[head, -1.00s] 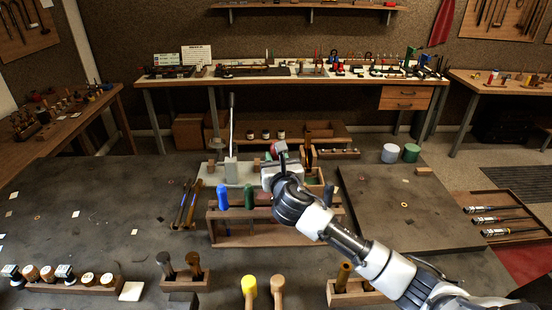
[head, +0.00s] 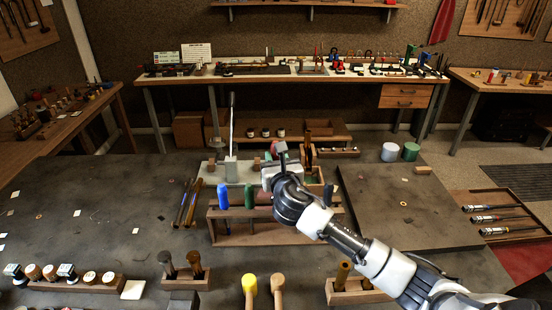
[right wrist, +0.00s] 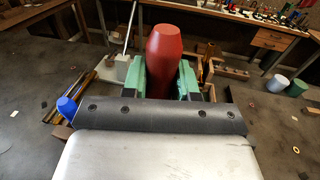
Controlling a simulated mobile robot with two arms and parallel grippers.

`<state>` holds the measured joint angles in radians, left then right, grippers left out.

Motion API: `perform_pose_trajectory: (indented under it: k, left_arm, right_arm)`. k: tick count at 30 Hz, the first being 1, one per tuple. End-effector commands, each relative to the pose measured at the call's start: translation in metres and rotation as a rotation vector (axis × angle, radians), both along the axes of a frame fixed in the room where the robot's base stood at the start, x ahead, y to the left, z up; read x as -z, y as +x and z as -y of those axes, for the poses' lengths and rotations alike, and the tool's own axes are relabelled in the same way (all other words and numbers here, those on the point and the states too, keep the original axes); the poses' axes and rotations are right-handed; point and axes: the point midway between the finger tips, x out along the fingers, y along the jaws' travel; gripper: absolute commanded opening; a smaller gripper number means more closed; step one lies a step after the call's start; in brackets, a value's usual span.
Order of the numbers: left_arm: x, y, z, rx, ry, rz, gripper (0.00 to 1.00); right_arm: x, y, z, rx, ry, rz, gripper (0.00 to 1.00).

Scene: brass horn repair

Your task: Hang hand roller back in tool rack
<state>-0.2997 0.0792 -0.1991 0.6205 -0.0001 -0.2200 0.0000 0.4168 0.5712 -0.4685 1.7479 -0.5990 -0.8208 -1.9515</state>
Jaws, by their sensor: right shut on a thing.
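The wooden tool rack (head: 232,240) stands in the middle of the dark bench, with a blue handle (head: 223,196) and a green handle (head: 249,196) upright in it. My right gripper (head: 279,160) is over the right part of the rack. In the right wrist view its green-padded fingers (right wrist: 162,82) are shut on a red handle (right wrist: 172,50), which looks like the hand roller's. The handle stands roughly upright between the fingers. Its lower end is hidden by my gripper, so I cannot tell whether it is seated in the rack. My left gripper is out of view.
A grey block with an upright lever (head: 231,165) stands behind the rack. Brass rods (head: 187,204) lie left of it. A raised dark slab (head: 400,215) is at right. Mallets (head: 250,288) and small holders stand along the front. The left bench surface is mostly clear.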

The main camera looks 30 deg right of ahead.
Motion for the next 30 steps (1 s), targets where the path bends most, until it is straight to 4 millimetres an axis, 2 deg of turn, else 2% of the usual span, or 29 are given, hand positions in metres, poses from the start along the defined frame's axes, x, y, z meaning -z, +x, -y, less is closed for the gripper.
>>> perform_pose_trajectory:
  k: [30]
  left_arm:
    - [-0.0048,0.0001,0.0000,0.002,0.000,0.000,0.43]
  right_arm:
    - [0.0012,0.0000,0.0000,0.000,0.000,0.001,0.00]
